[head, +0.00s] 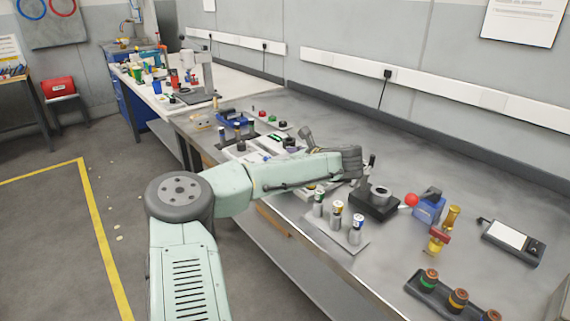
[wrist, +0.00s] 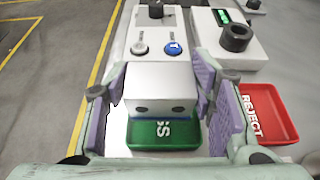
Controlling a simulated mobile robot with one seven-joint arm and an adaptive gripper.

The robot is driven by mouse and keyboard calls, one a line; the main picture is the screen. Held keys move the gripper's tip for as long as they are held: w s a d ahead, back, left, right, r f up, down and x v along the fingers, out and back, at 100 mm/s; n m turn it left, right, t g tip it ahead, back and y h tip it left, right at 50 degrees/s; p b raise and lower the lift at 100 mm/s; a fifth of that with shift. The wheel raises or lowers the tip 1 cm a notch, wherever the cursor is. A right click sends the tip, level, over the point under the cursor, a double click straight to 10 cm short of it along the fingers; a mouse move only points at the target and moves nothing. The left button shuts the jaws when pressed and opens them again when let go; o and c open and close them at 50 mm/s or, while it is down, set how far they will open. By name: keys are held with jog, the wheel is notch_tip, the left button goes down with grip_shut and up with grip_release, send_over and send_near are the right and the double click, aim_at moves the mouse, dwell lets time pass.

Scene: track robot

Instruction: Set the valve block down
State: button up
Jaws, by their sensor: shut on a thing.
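In the wrist view, the valve block (wrist: 160,84) is a silver-grey block with two dark holes in its near face. My gripper (wrist: 161,92) is shut on it, one purple-padded finger on each side. The block is over a green tray (wrist: 150,142) with partly covered white lettering. I cannot tell whether it touches the tray. A red tray marked REJECT (wrist: 285,128) lies to the right, outside the right finger. In the head view, my arm reaches across the bench, and the block is not clearly visible.
Beyond the block is a pale box with a black knob and a blue button (wrist: 172,48). A box with a green display (wrist: 236,40) stands right of it. In the head view, several small cylinders stand on a plate (head: 350,252) at the bench's front edge.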

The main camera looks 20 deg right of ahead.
jog(key=shift+w+d, duration=0.15)
jog(key=shift+w, duration=0.1)
jog(key=shift+f, duration=0.2)
jog(key=shift+f+p, duration=0.7)
jog(key=shift+f, duration=0.8)
jog(key=o, duration=1.4)
jog(key=shift+f, duration=0.15)
jog(key=shift+s, duration=0.1)
jog(key=b+v, duration=0.2)
jog(key=v, duration=1)
jog(key=shift+b, duration=0.4)
